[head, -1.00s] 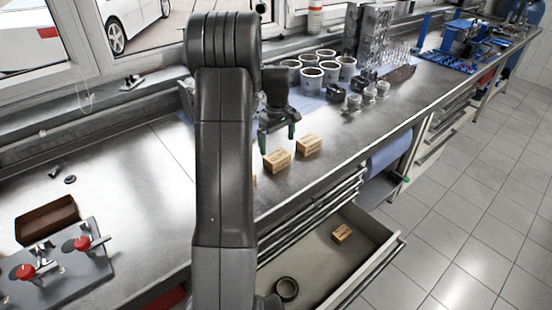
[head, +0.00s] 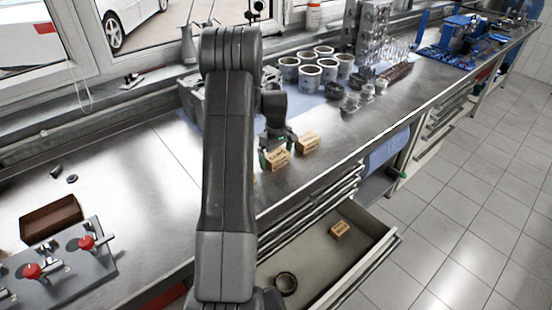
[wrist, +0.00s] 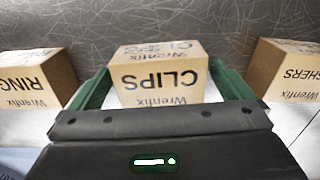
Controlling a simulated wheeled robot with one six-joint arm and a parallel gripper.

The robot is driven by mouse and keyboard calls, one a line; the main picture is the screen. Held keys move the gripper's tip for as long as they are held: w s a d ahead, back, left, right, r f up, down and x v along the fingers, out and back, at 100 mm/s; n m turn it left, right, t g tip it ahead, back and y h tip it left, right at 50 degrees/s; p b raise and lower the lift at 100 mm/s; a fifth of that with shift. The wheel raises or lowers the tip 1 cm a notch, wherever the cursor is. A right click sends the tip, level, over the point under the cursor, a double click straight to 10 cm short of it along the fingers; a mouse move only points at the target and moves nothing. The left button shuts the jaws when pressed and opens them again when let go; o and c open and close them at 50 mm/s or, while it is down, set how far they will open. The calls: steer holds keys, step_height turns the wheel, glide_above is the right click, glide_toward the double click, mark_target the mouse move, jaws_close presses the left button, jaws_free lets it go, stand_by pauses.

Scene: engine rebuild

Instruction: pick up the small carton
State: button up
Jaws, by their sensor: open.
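In the wrist view a small brown carton marked CLIPS (wrist: 158,78) sits between the green fingers of my gripper (wrist: 160,72). The jaws are open, one finger on each side of it; I cannot tell whether they touch it. Similar cartons stand apart to its left, marked RING (wrist: 38,76), and to its right, with lettering ending in SHERS (wrist: 285,72). In the head view my gripper (head: 276,146) is low at a carton (head: 278,160) on the bench, with another carton (head: 308,142) to the right. One more carton (head: 340,230) lies in the open drawer.
The steel bench (head: 135,185) runs along the window. Several pale cylinders (head: 309,76) and an engine block (head: 372,30) stand behind the cartons. The open drawer (head: 318,262) juts out below and also holds a dark ring (head: 286,283). A fixture with red knobs (head: 65,268) is at left.

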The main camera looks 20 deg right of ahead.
steer(key=c, duration=1.1)
steer(key=shift+o, duration=0.2)
steer(key=shift+r, duration=0.1)
